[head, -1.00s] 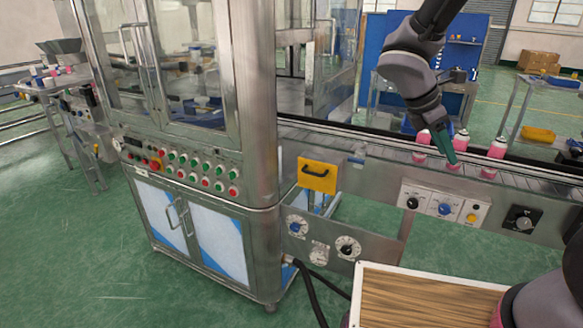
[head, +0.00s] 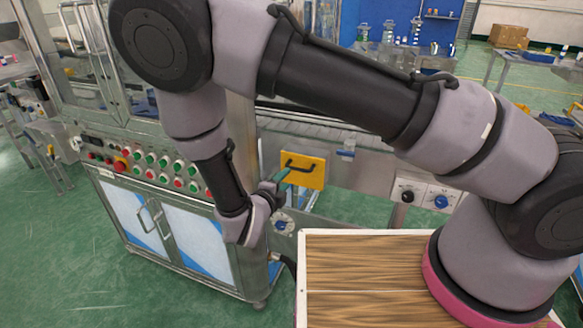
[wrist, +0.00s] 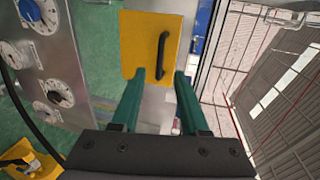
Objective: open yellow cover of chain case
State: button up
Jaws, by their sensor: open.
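The yellow cover (head: 315,174) is a flat square panel upright on the front side of the conveyor case, with a black bar handle (head: 299,163). The cover also shows in the wrist view (wrist: 138,35), its handle (wrist: 162,52) running up and down there. My gripper (wrist: 160,76) is open, its two green fingers pointing at the cover. The handle's near end appears between the fingertips; I cannot tell whether they touch it. In the head view my gripper (head: 285,179) is at the cover's left edge, partly hidden by my wrist.
A metal machine cabinet with a button panel (head: 150,170) stands left of the cover. Knobs (head: 283,222) sit below it, and a control box (head: 425,195) is to its right. A wooden-topped surface (head: 360,270) lies in front. Green floor is open at left.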

aim_at(296, 169)
jog(key=x, duration=0.9)
jog(key=shift+w+d, duration=0.1)
jog(key=shift+w, duration=0.25)
grip_shut()
dwell(0.9)
